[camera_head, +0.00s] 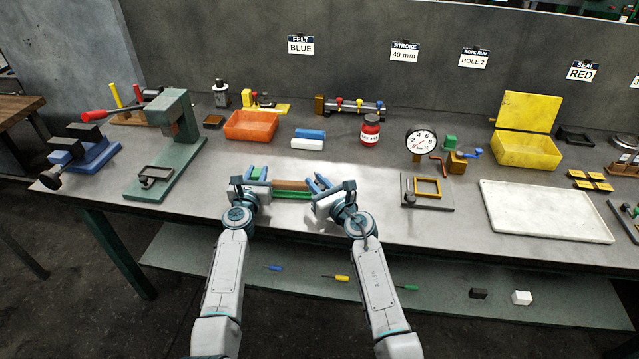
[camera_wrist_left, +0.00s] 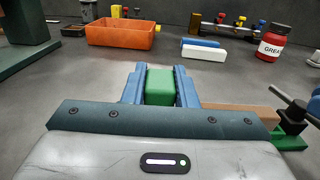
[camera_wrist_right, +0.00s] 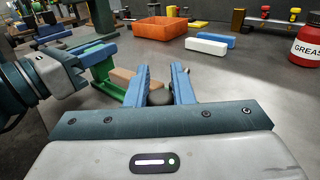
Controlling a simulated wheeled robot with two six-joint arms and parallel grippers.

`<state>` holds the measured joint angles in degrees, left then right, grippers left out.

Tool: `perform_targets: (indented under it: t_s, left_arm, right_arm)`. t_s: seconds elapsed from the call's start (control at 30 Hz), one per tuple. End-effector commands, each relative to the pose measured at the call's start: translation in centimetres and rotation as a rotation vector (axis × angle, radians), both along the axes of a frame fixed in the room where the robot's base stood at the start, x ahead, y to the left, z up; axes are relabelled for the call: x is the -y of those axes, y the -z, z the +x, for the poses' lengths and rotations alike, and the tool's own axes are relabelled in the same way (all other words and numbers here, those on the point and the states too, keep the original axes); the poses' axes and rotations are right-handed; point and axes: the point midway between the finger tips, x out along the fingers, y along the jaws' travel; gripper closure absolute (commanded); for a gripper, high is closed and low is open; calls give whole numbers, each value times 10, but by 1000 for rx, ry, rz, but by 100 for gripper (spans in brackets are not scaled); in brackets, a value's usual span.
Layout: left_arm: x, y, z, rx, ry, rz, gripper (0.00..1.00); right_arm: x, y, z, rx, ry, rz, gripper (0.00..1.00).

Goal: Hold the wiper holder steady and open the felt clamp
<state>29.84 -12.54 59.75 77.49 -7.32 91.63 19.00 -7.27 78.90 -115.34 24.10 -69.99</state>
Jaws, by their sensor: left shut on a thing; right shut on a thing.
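The wiper holder (camera_head: 291,197) lies at the table's front edge, a green base with a brown bar (camera_head: 290,185) along it. My left gripper (camera_head: 258,174) is shut on the green block (camera_wrist_left: 160,86) at the holder's left end. My right gripper (camera_head: 318,183) is at the right end, its blue fingers shut on a small dark knob (camera_wrist_right: 160,97), which looks like the felt clamp's handle. How far the clamp is open cannot be told.
Behind the holder lie a blue bar (camera_head: 309,134) and a white bar (camera_head: 306,144). An orange bin (camera_head: 251,125) stands behind left, a red grease jar (camera_head: 370,131) behind right.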

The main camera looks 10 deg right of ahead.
Motion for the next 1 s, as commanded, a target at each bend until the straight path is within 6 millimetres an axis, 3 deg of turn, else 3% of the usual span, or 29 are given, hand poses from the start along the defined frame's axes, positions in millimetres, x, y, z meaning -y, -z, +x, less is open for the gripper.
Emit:
perform_targets:
  t_s: [0.33, 0.37, 0.47, 0.8, 1.0]
  left_arm:
    - [1, 0, 0, 1, 1, -1, 100]
    - [1, 0, 0, 1, 1, -1, 100]
    - [1, 0, 0, 1, 1, -1, 100]
    - [1, 0, 0, 1, 1, -2, 100]
    - [1, 0, 0, 1, 1, -2, 100]
  right_arm:
    - [-1, 0, 0, 0, 21, 1, 100]
    - [-1, 0, 0, 0, 20, 1, 77]
    - [-1, 0, 0, 0, 20, 1, 58]
    - [0, 0, -3, 0, 21, 0, 57]
    - [11, 1, -29, 0, 21, -1, 57]
